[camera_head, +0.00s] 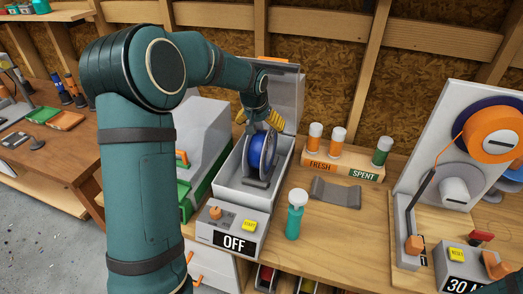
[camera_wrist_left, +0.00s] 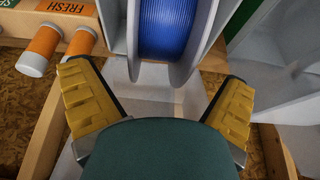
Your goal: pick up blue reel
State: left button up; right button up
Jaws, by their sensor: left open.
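The blue reel (camera_head: 262,150) stands upright on edge, with grey flanges, inside an open grey box (camera_head: 243,193) in the head view. The box's lid is raised behind it. My left gripper (camera_head: 258,117) is above the reel with its yellow fingers spread. In the left wrist view, the blue reel (camera_wrist_left: 168,25) is at the top centre, ahead of and between the open fingers of my left gripper (camera_wrist_left: 155,78). The fingers look apart from its flanges. My right gripper is not in view.
The box front has an OFF display (camera_head: 235,242) and a yellow button. A green-and-white bottle (camera_head: 295,215) stands to its right. A wooden rack (camera_head: 345,168) labelled FRESH and SPENT holds several cylinders. A machine with an orange reel (camera_head: 493,133) stands at right.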

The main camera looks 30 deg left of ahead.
pick_arm(q)
jog(key=x, duration=0.3)
jog(key=shift+r, duration=0.1)
jog(key=c, duration=1.4)
jog(key=shift+o, duration=0.2)
jog(key=shift+w+r, duration=0.1)
